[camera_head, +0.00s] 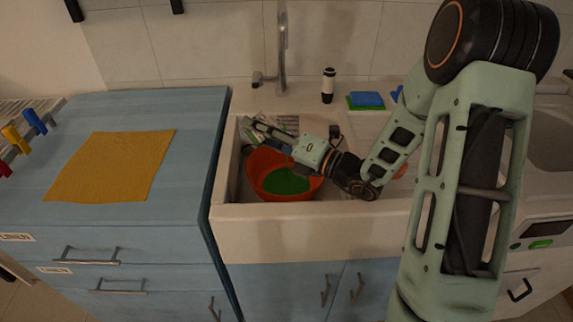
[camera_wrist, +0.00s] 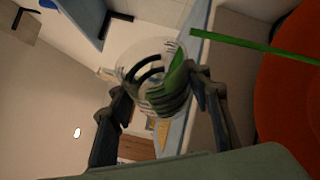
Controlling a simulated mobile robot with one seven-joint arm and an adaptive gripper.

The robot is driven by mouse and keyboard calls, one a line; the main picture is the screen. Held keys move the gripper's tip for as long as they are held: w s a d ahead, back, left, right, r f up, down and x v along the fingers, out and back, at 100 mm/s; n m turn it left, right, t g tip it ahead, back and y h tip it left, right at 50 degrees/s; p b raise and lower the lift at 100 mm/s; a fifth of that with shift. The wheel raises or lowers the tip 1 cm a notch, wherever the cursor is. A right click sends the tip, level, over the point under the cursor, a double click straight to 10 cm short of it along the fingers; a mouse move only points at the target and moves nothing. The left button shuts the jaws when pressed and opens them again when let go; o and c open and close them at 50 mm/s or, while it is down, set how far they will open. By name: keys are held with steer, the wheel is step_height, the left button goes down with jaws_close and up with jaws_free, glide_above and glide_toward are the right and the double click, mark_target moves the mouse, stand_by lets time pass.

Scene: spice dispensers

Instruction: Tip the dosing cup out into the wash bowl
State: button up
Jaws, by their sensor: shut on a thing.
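My gripper (camera_wrist: 158,88) is shut on the dosing cup (camera_wrist: 150,68), a clear cup with green contents, seen between the two fingers in the wrist view. The cup is tilted, with green lying along one side. A thin green stream (camera_wrist: 250,45) runs from near its rim toward the wash bowl (camera_wrist: 292,105). In the head view the orange-red wash bowl (camera_head: 262,164) sits in the sink, with a green pool (camera_head: 287,182) inside. My gripper (camera_head: 264,131) is above the bowl's back left side. The cup is hard to make out there.
The bowl stands inside the pale sink (camera_head: 300,219), below the tap (camera_head: 282,50). A dark-and-white bottle (camera_head: 328,86) and a blue sponge (camera_head: 367,99) stand behind. The blue counter at left holds a yellow cloth (camera_head: 112,166) and has free room.

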mark_target(265, 119)
steer(key=shift+w+d+r+m+t, duration=0.1)
steer(key=shift+r+m+t, duration=0.2)
steer(key=shift+r+m, duration=0.6)
stand_by(0.3)
steer(key=shift+w+d+r+m+t+y+p, duration=0.4)
steer(key=shift+d+m+p, duration=0.35)
steer(key=shift+p, duration=0.5)
steer(key=shift+w+d+r+m+t+p, duration=0.15)
steer(key=shift+r+m+t+p, duration=0.1)
steer(key=shift+r+m+p, duration=0.65)
steer(key=shift+w+d+r+m+t+p, duration=0.15)
steer(key=shift+r+m+t+p, duration=0.3)
steer(key=shift+p, duration=0.7)
steer(key=shift+s, duration=0.1)
